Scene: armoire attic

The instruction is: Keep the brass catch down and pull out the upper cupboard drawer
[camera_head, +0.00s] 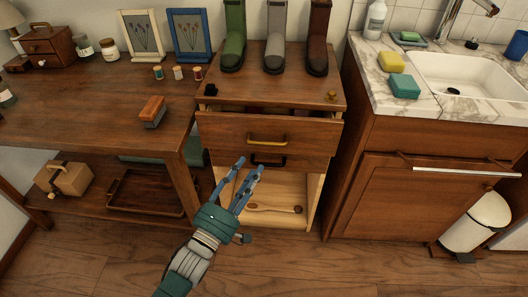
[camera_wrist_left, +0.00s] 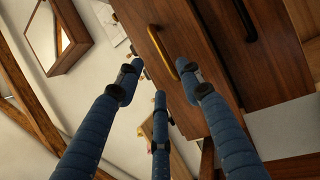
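The upper drawer (camera_head: 230,129) of the cupboard stands slightly out, with a dark gap above its front. It has a brass handle (camera_head: 267,140), which also shows in the left wrist view (camera_wrist_left: 161,48). A small brass catch (camera_head: 332,95) sits at the right front of the cupboard top; I cannot tell whether it is down. My left gripper (camera_head: 250,168) is open and empty, its blue fingers spread below and left of the brass handle, apart from it. The fingers also show in the left wrist view (camera_wrist_left: 160,85). My right gripper is not in view.
A lower drawer with a dark handle (camera_head: 268,161) sits under the upper one, above an open compartment (camera_head: 290,187) holding a spoon-like thing. Boots (camera_head: 274,38) stand on top. A desk (camera_head: 80,98) is left, a sink cabinet (camera_head: 420,200) right. Floor in front is clear.

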